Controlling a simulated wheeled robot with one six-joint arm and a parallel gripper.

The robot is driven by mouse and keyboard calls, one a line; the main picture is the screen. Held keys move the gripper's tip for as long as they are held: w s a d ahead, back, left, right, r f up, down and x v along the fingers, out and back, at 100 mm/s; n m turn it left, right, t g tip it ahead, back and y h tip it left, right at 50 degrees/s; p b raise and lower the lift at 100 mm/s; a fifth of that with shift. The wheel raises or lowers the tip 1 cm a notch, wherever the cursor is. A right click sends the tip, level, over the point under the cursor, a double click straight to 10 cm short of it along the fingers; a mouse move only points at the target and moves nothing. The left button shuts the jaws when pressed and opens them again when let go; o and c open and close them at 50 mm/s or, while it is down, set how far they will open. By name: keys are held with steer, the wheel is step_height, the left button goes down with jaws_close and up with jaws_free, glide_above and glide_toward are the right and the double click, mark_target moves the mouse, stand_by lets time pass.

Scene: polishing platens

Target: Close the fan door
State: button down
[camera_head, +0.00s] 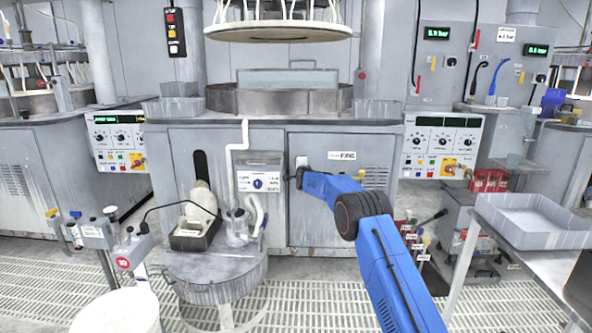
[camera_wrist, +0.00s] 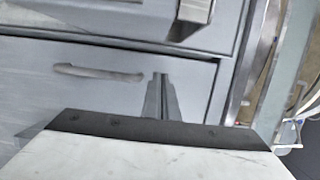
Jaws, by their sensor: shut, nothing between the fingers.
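The grey door panel (camera_head: 318,225) with a small label at its top is on the front of the central machine. It looks about flush with the cabinet in the head view, but I cannot tell if it is fully shut. My gripper (camera_head: 299,174) is in front of the door's upper left part. In the wrist view my gripper (camera_wrist: 160,78) is shut and empty, its fingers pointing at a grey panel (camera_wrist: 190,75). A bar handle (camera_wrist: 98,72) lies left of the fingertips, apart from them. I cannot tell whether the fingertips touch the panel.
A round stand (camera_head: 215,272) with a bottle and a dark tray is left of my arm. A control box (camera_head: 440,147) is to the right. A grey tray table (camera_head: 535,222) stands at the right. Grated floor (camera_head: 320,300) lies in front.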

steer(key=s+d+r+n+g, duration=0.25)
steer(key=s+d+r, duration=0.3)
steer(key=s, duration=0.95)
steer(key=s+d+r+n+g+h, duration=0.1)
steer(key=s+d+r+n+g, duration=0.3)
steer(key=s, duration=1)
steer(key=s+d+r+n, duration=0.2)
steer(key=s+d+r, duration=0.5)
steer(key=s, duration=0.8)
steer(key=s+d+f+n+g, duration=0.1)
steer(key=s+d+f, duration=0.15)
steer(key=s, duration=0.65)
steer(key=s+d+f+n+g+h, duration=0.1)
steer(key=s+d, duration=0.2)
steer(key=s, duration=0.6)
steer(key=s+d+f+n+g, duration=0.1)
steer(key=s+d+n, duration=0.1)
steer(key=s, duration=0.7)
steer(key=s+d+f+n+g, duration=0.1)
steer(key=s+f, duration=0.3)
steer(key=s, duration=0.5)
steer(key=s+d+f+n+g, duration=0.1)
steer(key=s+f, duration=0.3)
steer(key=s, duration=0.5)
steer(key=s+d+f+n+g+h, duration=0.1)
steer(key=s+d+f, duration=0.1)
steer(key=s, duration=0.7)
steer(key=shift+d+f, duration=0.3)
steer(key=shift+f, duration=0.6)
steer(key=shift+n, duration=0.25)
